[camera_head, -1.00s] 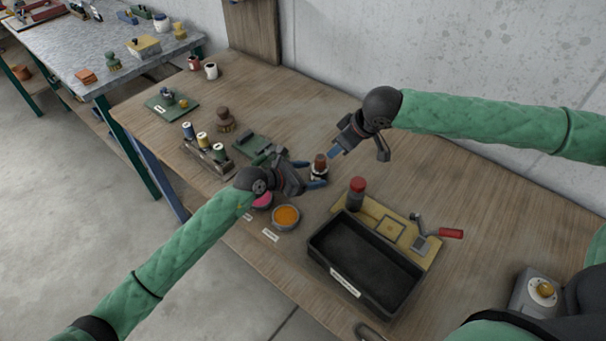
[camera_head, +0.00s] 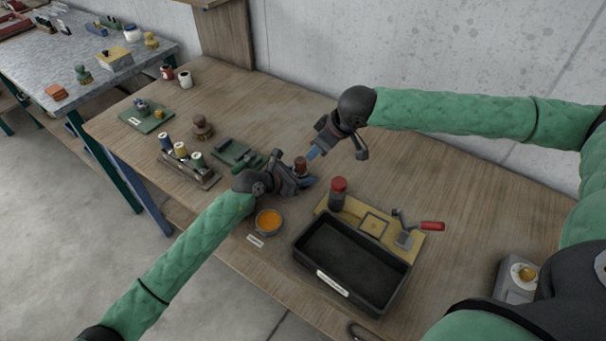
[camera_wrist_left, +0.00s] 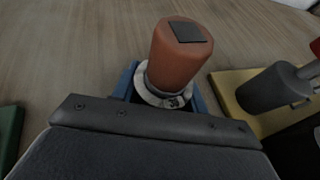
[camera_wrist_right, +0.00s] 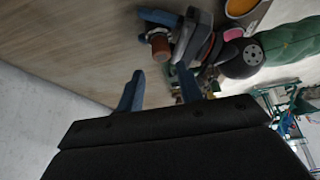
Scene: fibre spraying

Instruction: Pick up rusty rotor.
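The rusty rotor (camera_head: 300,164), a reddish-brown cylinder with a dark square on top and a pale metal ring at its base, stands upright on the wooden table. It also shows in the left wrist view (camera_wrist_left: 180,55) and the right wrist view (camera_wrist_right: 159,45). My left gripper (camera_head: 302,174) is open, low at the table, with its blue fingers on either side of the rotor's base. Contact between fingers and ring is hard to judge. My right gripper (camera_head: 314,153) is empty, its blue fingers apart, above and behind the rotor.
A black tray (camera_head: 313,258) and a yellow board (camera_head: 416,250) with a red-topped cylinder (camera_head: 338,192) lie to the right. A spool rack (camera_head: 205,180) and green fixture (camera_head: 233,153) stand left. The table's back right is clear.

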